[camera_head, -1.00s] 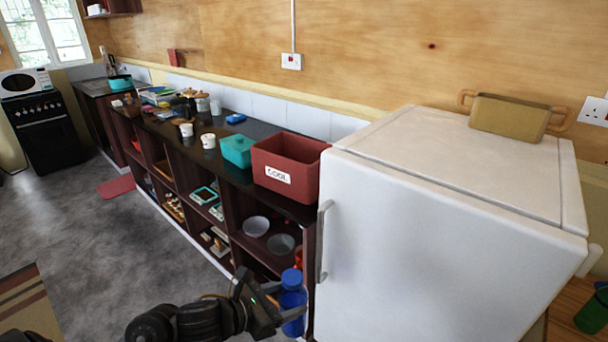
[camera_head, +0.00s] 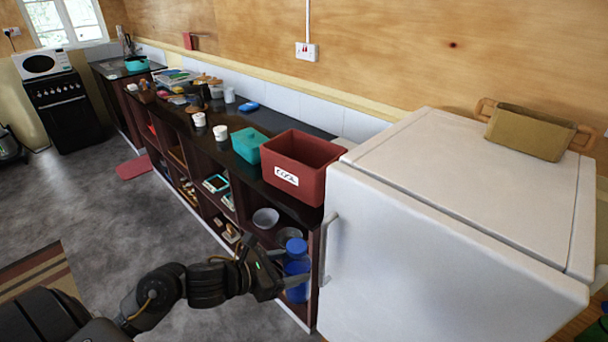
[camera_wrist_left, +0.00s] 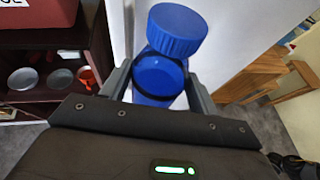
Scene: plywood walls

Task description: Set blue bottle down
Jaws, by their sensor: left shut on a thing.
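The blue bottle (camera_head: 297,268) with its round blue cap is held upright in front of the shelf unit, just left of the white fridge. My left gripper (camera_head: 290,270) is shut on it, with one finger on each side of the body. In the left wrist view the bottle (camera_wrist_left: 160,76) stands between the two fingers, its cap towards the camera, and its lower part is hidden by the gripper (camera_wrist_left: 158,88). My right gripper is not in view.
The dark counter (camera_head: 184,116) holds a red bin (camera_head: 284,183) labelled COOL, a teal box (camera_head: 248,145), white cups and several other things. Bowls (camera_head: 265,218) sit on the shelf below. The white fridge (camera_head: 450,230) stands close on the right. Grey floor (camera_head: 130,215) is open at left.

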